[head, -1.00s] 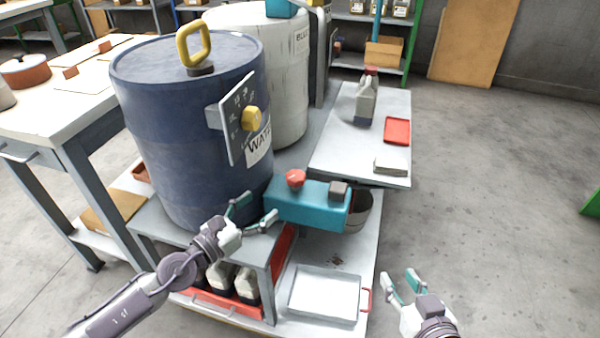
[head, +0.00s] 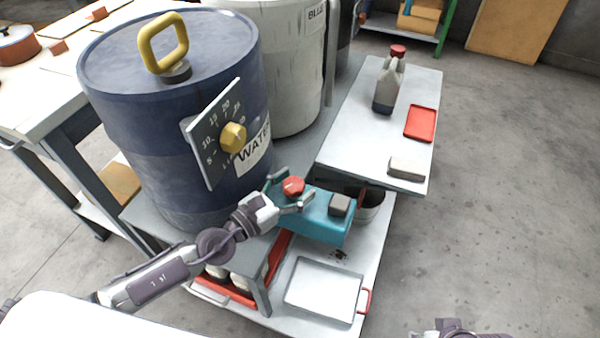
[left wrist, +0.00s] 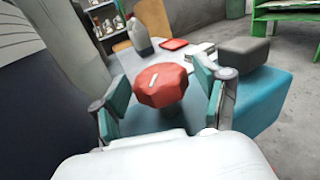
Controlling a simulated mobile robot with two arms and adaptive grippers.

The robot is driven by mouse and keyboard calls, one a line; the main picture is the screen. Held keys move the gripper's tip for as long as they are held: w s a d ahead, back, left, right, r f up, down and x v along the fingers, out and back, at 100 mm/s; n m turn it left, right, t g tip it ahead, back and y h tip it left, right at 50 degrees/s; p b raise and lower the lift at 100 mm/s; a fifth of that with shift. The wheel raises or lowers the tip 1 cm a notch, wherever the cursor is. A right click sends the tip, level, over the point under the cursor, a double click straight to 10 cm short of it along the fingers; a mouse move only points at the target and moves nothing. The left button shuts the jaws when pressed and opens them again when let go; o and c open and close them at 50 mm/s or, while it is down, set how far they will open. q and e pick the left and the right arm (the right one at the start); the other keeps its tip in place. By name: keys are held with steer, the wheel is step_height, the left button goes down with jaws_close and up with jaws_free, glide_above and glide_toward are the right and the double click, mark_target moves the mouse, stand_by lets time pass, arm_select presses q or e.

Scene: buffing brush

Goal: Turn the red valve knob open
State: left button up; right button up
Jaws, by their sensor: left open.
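The red valve knob (head: 293,186) sits on top of the teal valve body (head: 322,222) beside the blue water barrel. In the left wrist view the knob (left wrist: 161,84) is an eight-sided red cap with a white line on top. My left gripper (head: 290,193) is open, with one finger on each side of the knob. In the left wrist view the fingers (left wrist: 160,105) stand apart left and right of it, and I cannot tell whether either touches it. Only a part of my right arm (head: 458,330) shows at the bottom edge; its fingers are not clearly seen.
The blue barrel (head: 165,130) with a yellow dial knob (head: 233,137) stands left of the valve. A grey block (head: 340,205) sits on the valve body. A white tray (head: 323,290) lies below. A bottle (head: 389,82) and red tray (head: 421,123) are on the side shelf.

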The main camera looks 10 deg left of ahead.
arm_select(q)
steer(key=shift+s, duration=0.2)
steer(key=shift+c, duration=0.4)
arm_select(e)
steer(key=shift+s, duration=0.15)
arm_select(q)
steer(key=c, duration=1.1)
arm_select(e)
steer(key=shift+r, duration=0.1)
arm_select(q)
steer(key=shift+r, duration=0.1)
arm_select(e)
steer(key=shift+r, duration=0.1)
